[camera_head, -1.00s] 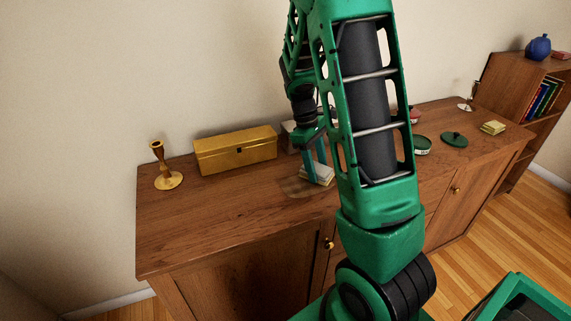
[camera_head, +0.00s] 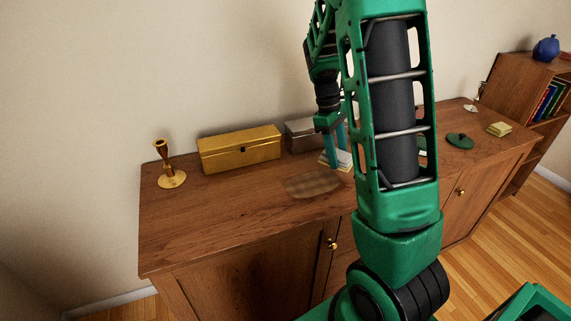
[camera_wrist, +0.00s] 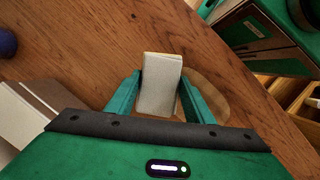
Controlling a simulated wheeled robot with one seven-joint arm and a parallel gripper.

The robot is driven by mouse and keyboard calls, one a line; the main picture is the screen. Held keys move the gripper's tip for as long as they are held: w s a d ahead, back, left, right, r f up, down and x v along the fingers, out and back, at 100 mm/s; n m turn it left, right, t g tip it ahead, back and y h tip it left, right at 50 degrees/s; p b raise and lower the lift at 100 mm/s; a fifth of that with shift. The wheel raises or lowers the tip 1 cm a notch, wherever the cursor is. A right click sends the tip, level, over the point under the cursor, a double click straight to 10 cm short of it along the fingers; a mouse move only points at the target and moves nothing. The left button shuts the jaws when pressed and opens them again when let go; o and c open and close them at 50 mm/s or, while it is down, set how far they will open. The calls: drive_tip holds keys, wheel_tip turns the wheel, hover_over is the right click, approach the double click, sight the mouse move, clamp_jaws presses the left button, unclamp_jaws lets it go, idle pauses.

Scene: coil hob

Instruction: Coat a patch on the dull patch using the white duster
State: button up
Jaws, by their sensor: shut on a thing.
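The dull patch (camera_head: 312,184) is a paler oval on the brown wooden sideboard top (camera_head: 215,208). My gripper (camera_head: 337,158) is shut on the white duster (camera_head: 345,163), just right of and behind the patch in the head view. In the wrist view the duster (camera_wrist: 160,85) is a pale folded block between the two teal fingers of my gripper (camera_wrist: 160,82). Part of the patch (camera_wrist: 212,92) shows right of the duster there, partly behind a finger. The duster is at or close to the wood; I cannot tell whether it touches.
A gold box (camera_head: 240,149) and a grey box (camera_head: 299,135) stand at the back. A brass candlestick (camera_head: 168,175) is at left. A green lid (camera_head: 460,141), a yellow cloth stack (camera_head: 499,129) and a silver candlestick (camera_head: 480,97) are at right. The front left top is clear.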

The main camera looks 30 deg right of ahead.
sight(342, 156)
drive_tip(key=shift+r, duration=1.9)
drive_tip(key=shift+s, duration=0.1)
